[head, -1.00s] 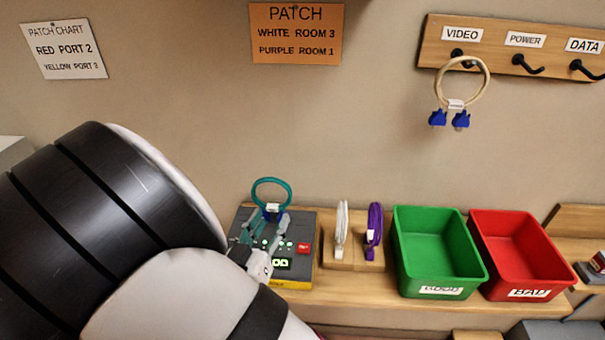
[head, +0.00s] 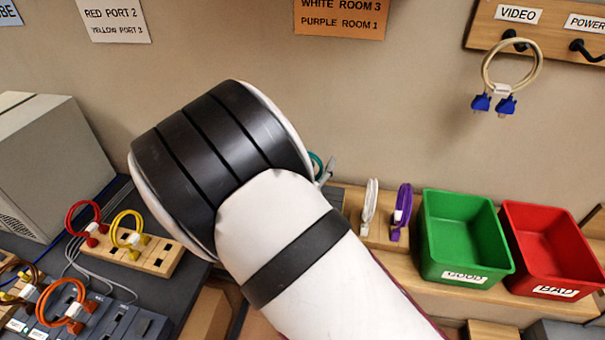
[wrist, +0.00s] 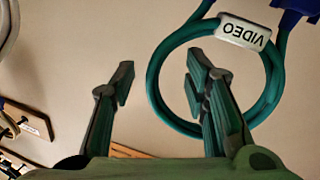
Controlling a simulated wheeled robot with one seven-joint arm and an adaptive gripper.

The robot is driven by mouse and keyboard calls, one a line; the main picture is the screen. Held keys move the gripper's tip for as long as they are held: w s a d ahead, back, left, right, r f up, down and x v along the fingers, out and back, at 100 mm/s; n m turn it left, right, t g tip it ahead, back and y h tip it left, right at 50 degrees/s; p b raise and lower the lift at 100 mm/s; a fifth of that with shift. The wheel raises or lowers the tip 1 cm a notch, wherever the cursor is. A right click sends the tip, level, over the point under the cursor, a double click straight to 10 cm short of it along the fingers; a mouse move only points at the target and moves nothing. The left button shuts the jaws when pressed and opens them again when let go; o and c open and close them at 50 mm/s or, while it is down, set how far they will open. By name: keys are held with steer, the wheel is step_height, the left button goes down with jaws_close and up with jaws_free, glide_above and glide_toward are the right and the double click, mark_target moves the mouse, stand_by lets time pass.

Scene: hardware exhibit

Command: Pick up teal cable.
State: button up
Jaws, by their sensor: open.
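The teal cable is a loop with a white VIDEO label and a blue plug. In the wrist view, the teal cable (wrist: 157,93) fills the upper right, with its label upside down. My gripper (wrist: 160,75) is open. Its right finger overlaps the inside of the loop, and its left finger is outside, so the loop's left side shows between them. I cannot tell how deep the fingers reach or whether they touch it. In the head view only a sliver of the teal cable (head: 316,165) and one finger of my gripper (head: 328,171) show past my arm.
White (head: 370,208) and purple (head: 402,212) cables stand in a wooden holder, left of a green bin (head: 465,238) and red bin (head: 553,250). A cream cable (head: 486,72) hangs on a wall hook. Red, yellow and orange cables are at the lower left.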

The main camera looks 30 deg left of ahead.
jaws_close()
steer(key=shift+r, duration=0.15)
